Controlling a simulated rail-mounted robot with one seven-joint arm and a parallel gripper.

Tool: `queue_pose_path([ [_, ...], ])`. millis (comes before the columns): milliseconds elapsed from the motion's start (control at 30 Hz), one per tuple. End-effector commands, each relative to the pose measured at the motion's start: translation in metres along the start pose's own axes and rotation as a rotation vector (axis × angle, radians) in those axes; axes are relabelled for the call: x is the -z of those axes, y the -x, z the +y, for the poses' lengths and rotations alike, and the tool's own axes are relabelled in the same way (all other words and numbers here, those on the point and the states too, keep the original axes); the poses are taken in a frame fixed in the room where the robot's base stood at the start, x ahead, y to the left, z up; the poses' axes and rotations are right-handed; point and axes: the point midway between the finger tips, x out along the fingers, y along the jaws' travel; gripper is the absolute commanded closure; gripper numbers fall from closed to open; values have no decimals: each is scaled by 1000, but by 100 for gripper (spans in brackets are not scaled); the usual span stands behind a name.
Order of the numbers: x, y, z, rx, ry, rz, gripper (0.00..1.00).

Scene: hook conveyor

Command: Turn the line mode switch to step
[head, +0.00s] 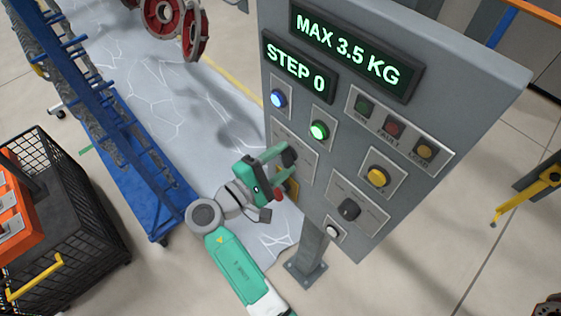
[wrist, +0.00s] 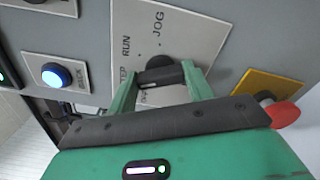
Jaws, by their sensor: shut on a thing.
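The line mode switch is a black knob (wrist: 160,72) on a light plate (wrist: 190,30) in the wrist view. The labels RUN and JOG read clearly on the plate; a label ending in "TEP" is partly covered at the left, and another below it is mostly hidden. My gripper (wrist: 158,85) is shut on the knob, one finger on each side. Which label the knob points to I cannot tell. In the head view my gripper (head: 287,158) is at the left of the grey panel (head: 445,70) and hides the knob. A green display (head: 299,68) reads STEP 0.
A lit blue button (head: 278,99) and a lit green button (head: 319,130) sit above my gripper. A red emergency knob (wrist: 283,114) on a yellow plate is close at its right in the wrist view. A second black selector (head: 349,210) is lower right.

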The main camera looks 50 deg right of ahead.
Motion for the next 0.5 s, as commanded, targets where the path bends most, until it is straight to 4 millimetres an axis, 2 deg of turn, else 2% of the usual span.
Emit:
queue_pose_path([
  [467, 0, 0, 1, -1, -15, 0, 72],
  [500, 0, 0, 1, -1, -15, 0, 47],
])
